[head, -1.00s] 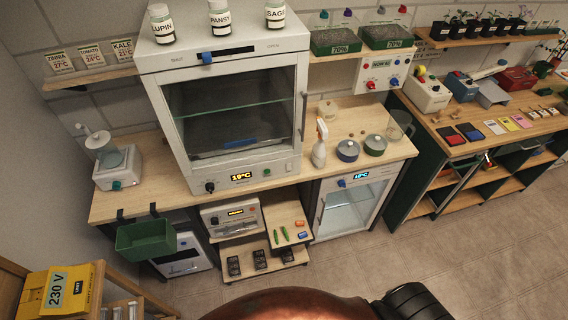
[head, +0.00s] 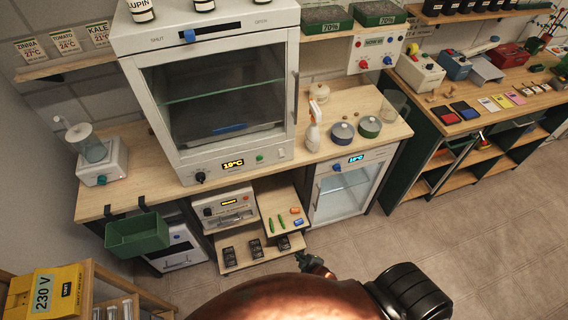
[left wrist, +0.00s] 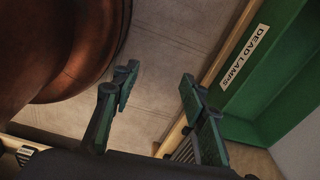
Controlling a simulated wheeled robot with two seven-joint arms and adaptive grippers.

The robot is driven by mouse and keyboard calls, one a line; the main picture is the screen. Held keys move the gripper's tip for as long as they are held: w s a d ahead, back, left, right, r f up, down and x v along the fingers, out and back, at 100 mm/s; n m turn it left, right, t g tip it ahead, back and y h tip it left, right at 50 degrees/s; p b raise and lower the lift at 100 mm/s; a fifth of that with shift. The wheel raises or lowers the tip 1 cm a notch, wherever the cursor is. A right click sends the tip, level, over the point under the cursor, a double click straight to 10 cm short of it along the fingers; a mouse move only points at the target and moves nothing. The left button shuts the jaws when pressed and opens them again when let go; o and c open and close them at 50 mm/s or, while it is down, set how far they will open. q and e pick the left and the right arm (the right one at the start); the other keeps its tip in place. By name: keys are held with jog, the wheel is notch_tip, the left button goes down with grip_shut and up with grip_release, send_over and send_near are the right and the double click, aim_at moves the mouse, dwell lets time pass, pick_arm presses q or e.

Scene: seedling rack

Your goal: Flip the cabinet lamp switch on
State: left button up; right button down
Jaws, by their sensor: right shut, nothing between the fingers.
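The white cabinet (head: 240,163) with a glass door stands on the bench, its display reading 19°C. Its front panel has a black knob (head: 200,177), a green button (head: 259,157) and a small pale switch (head: 281,153); which one is the lamp switch, and its position, I cannot tell. The cabinet's inside looks dark. My right gripper (head: 318,266) is small and partly hidden at the bottom of the head view, shut and empty, below and apart from the cabinet. My left gripper (left wrist: 157,88) is open and empty in the left wrist view.
A spray bottle (head: 313,135) and two lidded pots stand right of the cabinet. A small fridge (head: 340,190) and low shelves (head: 262,252) are below. A green bin (head: 137,234) hangs at the bench's left front. The floor at right is clear.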

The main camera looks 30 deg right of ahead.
aim_at(283, 155)
jog(key=w+d+r+n+t+b, duration=0.15)
jog(key=w+r, duration=0.25)
jog(key=r, duration=0.4)
jog(key=w+r+n+t+h, duration=0.1)
jog(key=w+r+t, duration=0.15)
jog(key=r, duration=0.45)
jog(key=w+r+n+t+b, duration=0.15)
jog(key=w+r, duration=0.25)
jog(key=r, duration=0.4)
notch_tip(283, 155, up, 18)
jog(key=d+n+t+h, duration=0.2)
jog(key=d+t, duration=0.1)
pick_arm(q)
jog(key=s+f+b, duration=0.1)
jog(key=s+f, duration=0.2)
jog(key=f, duration=0.2)
jog(key=shift+s+f+g, duration=0.15)
jog(key=shift+s+g, duration=0.1)
jog(key=shift+g, duration=0.05)
pick_arm(e)
jog(key=shift+g, duration=0.25)
jog(key=x, duration=1.4)
jog(key=shift+w+a+f, duration=0.1)
jog(key=shift+a+f, duration=0.05)
jog(key=shift+f, duration=0.05)
